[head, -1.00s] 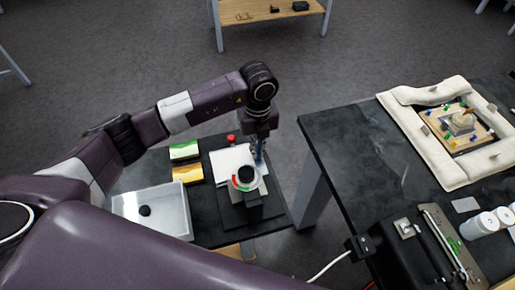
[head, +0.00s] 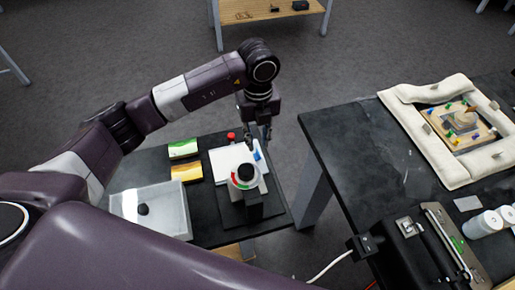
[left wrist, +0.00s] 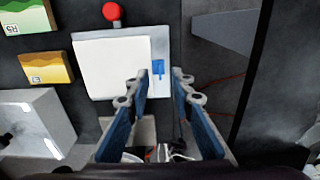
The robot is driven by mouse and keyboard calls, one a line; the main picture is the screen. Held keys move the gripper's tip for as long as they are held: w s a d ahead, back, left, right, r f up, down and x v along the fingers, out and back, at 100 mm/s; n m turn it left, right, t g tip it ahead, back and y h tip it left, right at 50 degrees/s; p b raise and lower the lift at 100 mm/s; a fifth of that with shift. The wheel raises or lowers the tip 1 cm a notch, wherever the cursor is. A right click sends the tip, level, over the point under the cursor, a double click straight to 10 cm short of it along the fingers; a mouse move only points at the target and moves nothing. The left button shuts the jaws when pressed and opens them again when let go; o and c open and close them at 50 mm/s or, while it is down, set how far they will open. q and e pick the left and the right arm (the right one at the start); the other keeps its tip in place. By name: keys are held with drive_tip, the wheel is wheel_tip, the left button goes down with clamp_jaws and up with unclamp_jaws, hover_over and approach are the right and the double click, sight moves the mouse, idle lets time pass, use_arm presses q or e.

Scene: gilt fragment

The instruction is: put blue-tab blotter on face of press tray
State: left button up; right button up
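The blotter (left wrist: 105,68) is a white sheet with a blue tab (left wrist: 158,71) at its right edge. It lies flat on the pale grey press tray (left wrist: 161,42), whose rim shows on the right. In the head view the white sheet (head: 221,160) is partly hidden by the press, and its blue tab (head: 257,155) shows. My left gripper (head: 259,138) is open and empty, above the tab. In the left wrist view its blue fingers (left wrist: 168,76) stand apart, with the tab near the gap between their tips. My right gripper is not in view.
The press gauge (head: 245,177) stands in front of the sheet. A red knob (head: 231,137) is behind it. A dark table (head: 365,165) with a padded frame (head: 445,165) is right.

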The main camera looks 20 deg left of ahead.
use_arm(q)
wheel_tip(320, 180, up, 8)
drive_tip(key=b, duration=0.2)
idle(0.4)
